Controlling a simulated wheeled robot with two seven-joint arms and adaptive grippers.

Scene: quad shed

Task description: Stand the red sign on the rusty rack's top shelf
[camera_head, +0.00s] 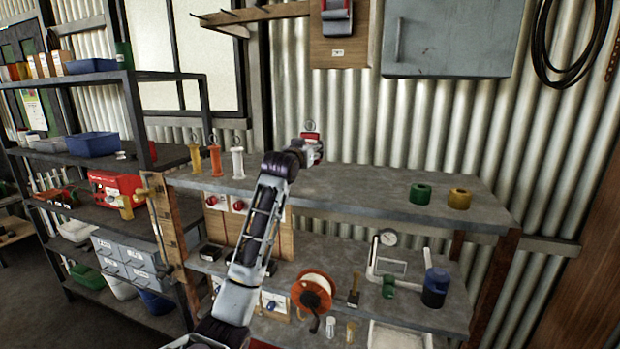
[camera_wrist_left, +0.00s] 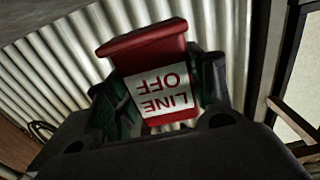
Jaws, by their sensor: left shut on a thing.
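The red sign (camera_head: 310,136) is a small red piece with a white panel reading "LINE OFF", upside down in the left wrist view (camera_wrist_left: 158,88). My left gripper (camera_head: 311,150) is shut on it, with green finger pads on both sides (camera_wrist_left: 160,105). In the head view the gripper and sign appear over the back of the rusty rack's top shelf (camera_head: 365,192). I cannot tell whether the sign touches the shelf. The rack has rusty brown posts (camera_head: 497,268). My right gripper is not in view.
On the top shelf stand a green roll (camera_head: 420,194) and a yellow roll (camera_head: 459,199) at right, and orange (camera_head: 216,161) and white (camera_head: 238,163) posts at left. The shelf middle is clear. A grey cabinet (camera_head: 453,38) hangs on the corrugated wall behind.

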